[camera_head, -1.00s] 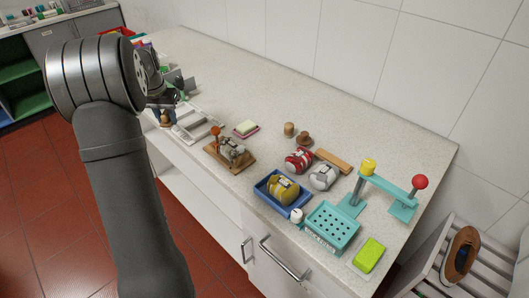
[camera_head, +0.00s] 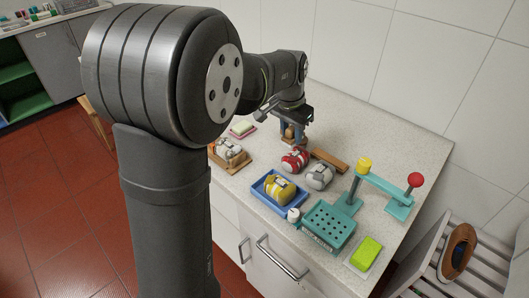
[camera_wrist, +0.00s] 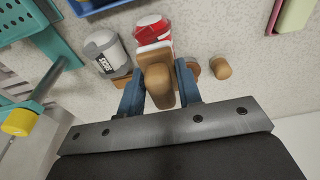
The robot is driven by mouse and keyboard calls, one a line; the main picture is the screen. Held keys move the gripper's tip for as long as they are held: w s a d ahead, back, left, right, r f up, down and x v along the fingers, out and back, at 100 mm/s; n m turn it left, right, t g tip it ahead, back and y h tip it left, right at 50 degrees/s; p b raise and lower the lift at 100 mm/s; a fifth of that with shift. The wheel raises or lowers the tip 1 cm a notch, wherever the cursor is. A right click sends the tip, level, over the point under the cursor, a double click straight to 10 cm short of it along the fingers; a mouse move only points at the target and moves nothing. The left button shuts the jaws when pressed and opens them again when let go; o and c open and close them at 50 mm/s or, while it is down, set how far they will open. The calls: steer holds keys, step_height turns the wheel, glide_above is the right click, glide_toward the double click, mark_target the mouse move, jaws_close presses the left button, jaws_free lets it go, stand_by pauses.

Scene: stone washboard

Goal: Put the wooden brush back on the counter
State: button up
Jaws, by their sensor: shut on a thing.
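The wooden brush (camera_wrist: 160,84) is between the blue fingers of my gripper (camera_wrist: 159,90) in the wrist view. Its rounded wooden handle faces the camera, and pale bristles show beyond it. My gripper is shut on the brush. In the head view my gripper (camera_head: 292,132) points down over the back part of the speckled counter (camera_head: 375,142), behind the red-and-white bundle (camera_head: 295,159). The brush is hard to separate from the brown things there. I cannot tell whether it touches the counter.
A wooden cylinder (camera_wrist: 220,68) and a brown round piece (camera_wrist: 193,68) stand close beside the brush. A grey bundle (camera_head: 320,176), wooden bar (camera_head: 329,161), blue tray (camera_head: 256,195) and teal basket (camera_head: 327,227) are nearby. Bare counter lies toward the wall.

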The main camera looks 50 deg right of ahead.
steer(key=shift+s, duration=0.4)
steer(key=shift+w+f, duration=0.25)
steer(key=shift+w, duration=0.05)
glide_above(265, 152)
steer(key=f, duration=0.6)
steer(key=shift+a+f, duration=0.15)
steer(key=shift+a, duration=0.15)
steer(key=shift+f, duration=2.05)
steer(key=shift+f, duration=0.2)
steer(key=o, duration=1)
steer(key=shift+r, duration=0.1)
